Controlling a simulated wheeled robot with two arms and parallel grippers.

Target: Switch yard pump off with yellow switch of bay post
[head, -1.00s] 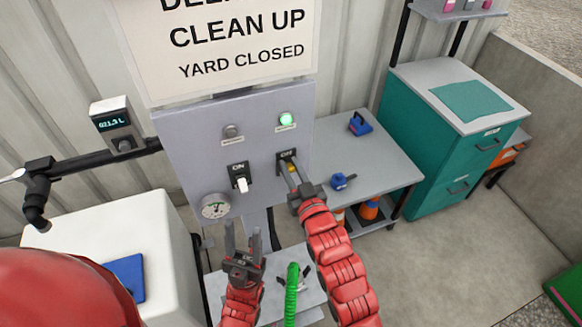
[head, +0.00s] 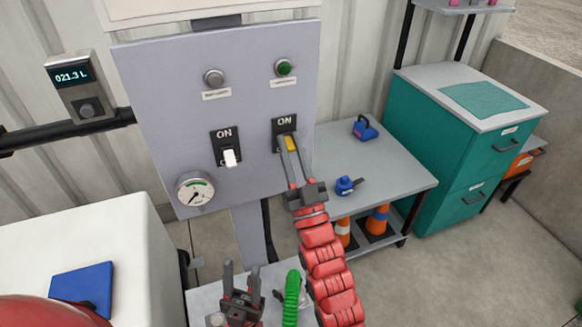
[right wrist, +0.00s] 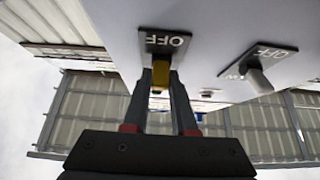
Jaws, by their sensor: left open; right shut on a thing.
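The bay post's grey panel (head: 150,100) stands ahead with two switches. My right gripper (head: 289,150) is shut on the yellow switch (head: 291,144) under the right ON label. In the right wrist view the yellow switch (right wrist: 160,75) sits between the fingers, beside a plate marked OFF. The lever appears down, away from ON. The green lamp (head: 283,68) above it is dark. The white switch (head: 230,157) to the left is untouched. My left gripper (head: 242,285) is open and empty, low in front of the panel.
A gauge (head: 195,194) sits at the panel's lower left, its needle pointing down-left. A meter (head: 78,88) reads about 021.3 L. A green hose (head: 292,290) is near my left gripper. A grey table (head: 395,180) and a teal cabinet (head: 425,150) stand to the right.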

